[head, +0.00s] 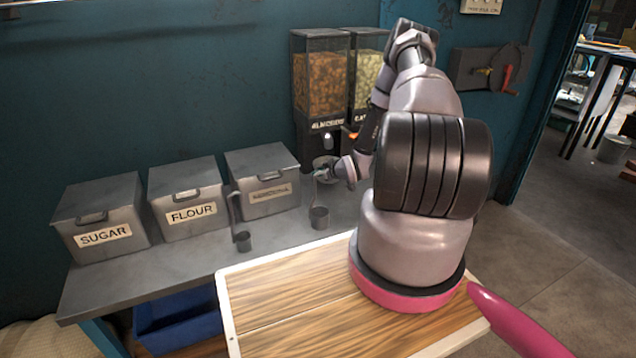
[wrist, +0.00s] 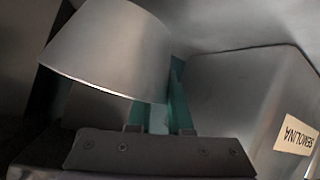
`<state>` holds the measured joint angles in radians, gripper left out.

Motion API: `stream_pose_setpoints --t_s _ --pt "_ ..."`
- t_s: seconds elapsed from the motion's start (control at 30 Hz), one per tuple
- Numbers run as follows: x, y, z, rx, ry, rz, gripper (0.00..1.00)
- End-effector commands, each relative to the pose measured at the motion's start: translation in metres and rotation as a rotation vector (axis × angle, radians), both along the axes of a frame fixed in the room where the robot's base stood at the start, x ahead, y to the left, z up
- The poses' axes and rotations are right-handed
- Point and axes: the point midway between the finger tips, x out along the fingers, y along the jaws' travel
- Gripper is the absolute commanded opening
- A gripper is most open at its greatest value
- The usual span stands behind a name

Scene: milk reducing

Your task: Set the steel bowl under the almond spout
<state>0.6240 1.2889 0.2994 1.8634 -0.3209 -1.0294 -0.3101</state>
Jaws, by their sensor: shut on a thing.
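The almond dispenser (head: 321,82) stands at the back of the counter, full of brown almonds, with its label and spout (head: 328,137) at the front. The steel bowl (head: 324,162) shows just below this spout, partly hidden by my gripper (head: 328,175). In the wrist view the bowl (wrist: 110,50) is large and looks tilted in that picture. My gripper's teal fingers (wrist: 170,110) are shut on the bowl's edge. Whether the bowl's base touches the counter is hidden.
A second dispenser (head: 368,70) with pale contents stands right of the almonds. Sugar (head: 100,215), flour (head: 188,195) and semolina (head: 262,178) bins line the wall. Two small scoops (head: 242,241) (head: 319,217) are at the counter (head: 190,262), one close below my gripper.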

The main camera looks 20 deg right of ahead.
Motion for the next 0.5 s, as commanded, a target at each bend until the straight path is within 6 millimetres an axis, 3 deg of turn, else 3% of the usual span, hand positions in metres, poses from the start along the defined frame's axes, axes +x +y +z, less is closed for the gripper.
stream_pose_setpoints --t_s 0.33,0.5 --pt "0.0 0.0 -0.041 -0.001 -0.001 0.001 0.0" --pt "0.0 0.0 -0.043 -0.001 -0.002 0.002 0.0"
